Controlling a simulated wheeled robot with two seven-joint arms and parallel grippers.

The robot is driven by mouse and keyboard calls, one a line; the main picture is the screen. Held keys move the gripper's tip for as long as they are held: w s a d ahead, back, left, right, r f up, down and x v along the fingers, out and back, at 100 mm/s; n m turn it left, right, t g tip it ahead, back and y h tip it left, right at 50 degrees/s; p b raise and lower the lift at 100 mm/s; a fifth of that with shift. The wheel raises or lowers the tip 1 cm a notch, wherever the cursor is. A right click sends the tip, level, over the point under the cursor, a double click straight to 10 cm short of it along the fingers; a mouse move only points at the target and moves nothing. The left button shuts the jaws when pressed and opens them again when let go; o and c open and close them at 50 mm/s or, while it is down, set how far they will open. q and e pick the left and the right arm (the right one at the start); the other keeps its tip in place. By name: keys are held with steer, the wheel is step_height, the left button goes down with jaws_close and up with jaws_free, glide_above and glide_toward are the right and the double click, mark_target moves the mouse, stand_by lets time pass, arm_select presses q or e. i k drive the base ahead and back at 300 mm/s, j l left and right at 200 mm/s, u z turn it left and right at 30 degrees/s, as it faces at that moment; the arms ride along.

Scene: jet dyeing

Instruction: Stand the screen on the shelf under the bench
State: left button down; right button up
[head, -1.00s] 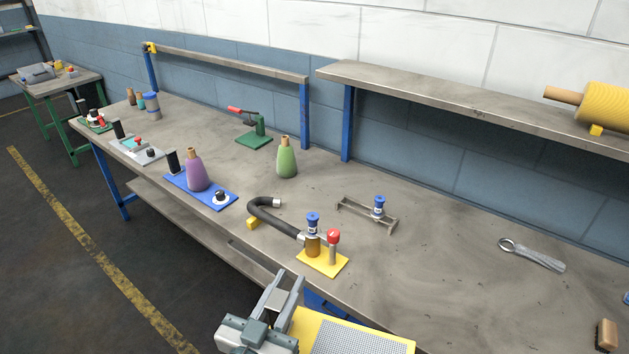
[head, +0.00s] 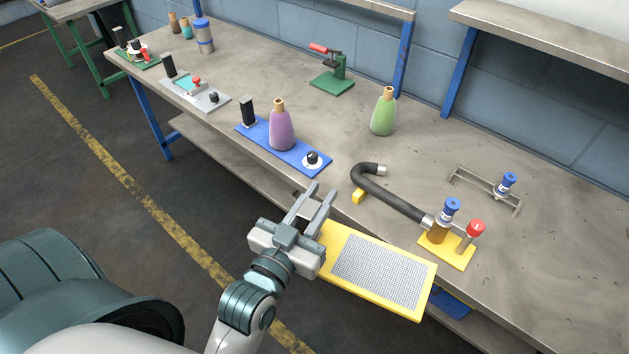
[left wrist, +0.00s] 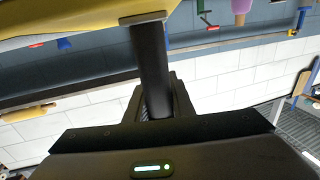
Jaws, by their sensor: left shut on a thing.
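The screen (head: 328,260) is a flat yellow frame around a pale mesh panel. In the head view it is in front of the bench's near edge, close to the yellow valve plate. My left gripper (head: 321,188) is at the screen's left end and shut on it. Part of the yellow frame also shows at the top left of the left wrist view (left wrist: 70,18). The shelf (head: 222,158) under the bench (head: 345,225) shows as a grey board below the left part of the worktop. The screen and gripper hide some of it. My right gripper is out of view.
The worktop holds a purple bottle (head: 282,128) on a blue plate, a green bottle (head: 384,113), a black hose (head: 385,197) and a yellow plate (head: 447,251) with valves. A blue bench leg (head: 152,120) stands at the left. The floor in front is open.

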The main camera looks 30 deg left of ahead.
mark_target(218, 138)
steer(key=j+z, duration=0.4)
steer(key=j, duration=5.45)
